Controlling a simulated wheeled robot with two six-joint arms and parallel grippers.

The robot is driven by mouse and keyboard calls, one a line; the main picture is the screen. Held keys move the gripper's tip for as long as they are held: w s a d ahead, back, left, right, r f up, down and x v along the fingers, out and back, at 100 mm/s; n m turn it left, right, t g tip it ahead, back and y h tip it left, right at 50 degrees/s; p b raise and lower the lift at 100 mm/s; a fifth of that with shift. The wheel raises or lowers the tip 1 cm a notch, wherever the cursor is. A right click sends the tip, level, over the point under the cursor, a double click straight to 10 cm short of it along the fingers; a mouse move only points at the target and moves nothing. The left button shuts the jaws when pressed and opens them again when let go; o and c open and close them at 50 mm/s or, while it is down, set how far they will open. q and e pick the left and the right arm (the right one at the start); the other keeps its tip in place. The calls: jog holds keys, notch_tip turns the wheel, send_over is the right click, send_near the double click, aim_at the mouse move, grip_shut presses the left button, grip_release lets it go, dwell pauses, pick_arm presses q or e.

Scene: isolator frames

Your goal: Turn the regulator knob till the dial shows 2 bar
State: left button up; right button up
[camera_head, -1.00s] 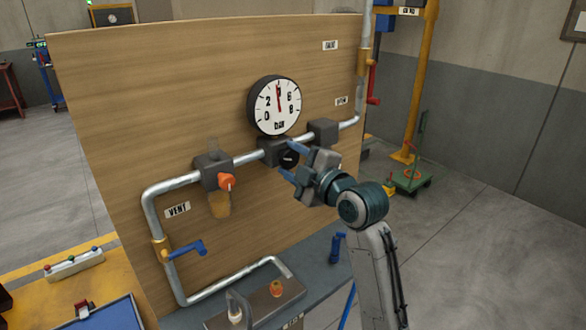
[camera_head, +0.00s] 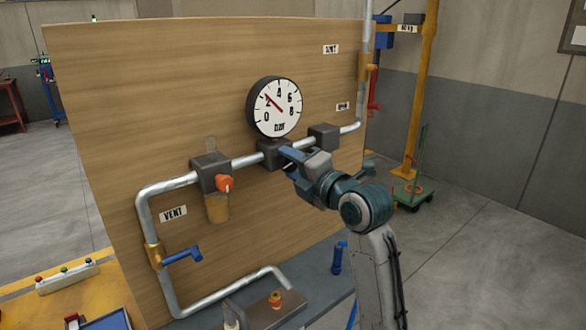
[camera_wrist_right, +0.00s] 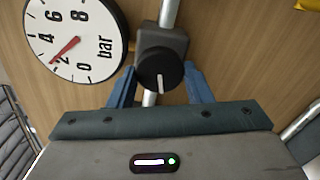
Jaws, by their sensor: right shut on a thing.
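The pressure dial (camera_head: 290,117) is a round white gauge with a black rim on the wooden panel. Its red needle points just past 2, between 2 and 4, and it shows the same in the right wrist view (camera_wrist_right: 90,25). The regulator, a dark block on the pipe below the dial, carries the black round knob (camera_wrist_right: 160,72) with a white mark. My right gripper (camera_head: 287,156) is shut on the knob, with its blue fingers on either side (camera_wrist_right: 160,88). In the head view the gripper hides the knob. My left gripper is out of view.
A filter block with an orange knob (camera_head: 224,183) sits on the pipe left of the regulator. Another dark block (camera_head: 323,136) is to its right. A blue valve lever (camera_head: 184,255) is at lower left. A bench with fittings lies below the panel.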

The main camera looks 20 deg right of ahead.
jog(key=shift+f, duration=0.1)
dwell(0.4)
jog(key=o, duration=1)
jog(key=shift+c, duration=0.2)
jog(key=b+v, duration=0.3)
jog(key=v, duration=0.7)
jog(key=shift+s, duration=0.4)
jog(key=shift+d, duration=0.15)
